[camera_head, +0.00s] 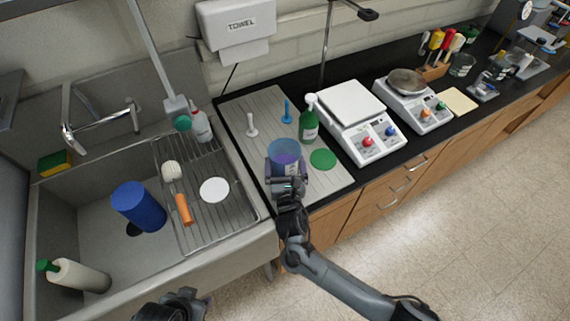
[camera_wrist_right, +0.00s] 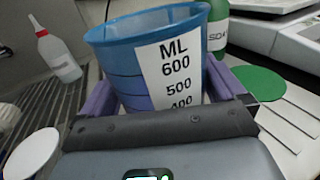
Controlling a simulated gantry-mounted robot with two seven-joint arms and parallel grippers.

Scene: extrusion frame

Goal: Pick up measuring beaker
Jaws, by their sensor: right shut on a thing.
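The measuring beaker (camera_head: 285,152) is blue and translucent, with a white label reading ML, 600, 500, 400. It stands upright at the front left of the ribbed drain board. My right gripper (camera_head: 287,176) is shut on the beaker, with one purple finger at each side. In the right wrist view the beaker (camera_wrist_right: 150,58) sits between the fingers, and its lower part is hidden by the gripper. I cannot tell whether its base touches the board. My left gripper (camera_head: 188,300) is at the bottom edge of the head view, away from the beaker; its fingers are unclear.
A green disc (camera_head: 323,159) lies right of the beaker, with a green bottle (camera_head: 308,124) behind it. White and blue stands are behind. The sink (camera_head: 100,260) at left holds a blue cylinder (camera_head: 138,205). Two scales (camera_head: 352,105) stand to the right.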

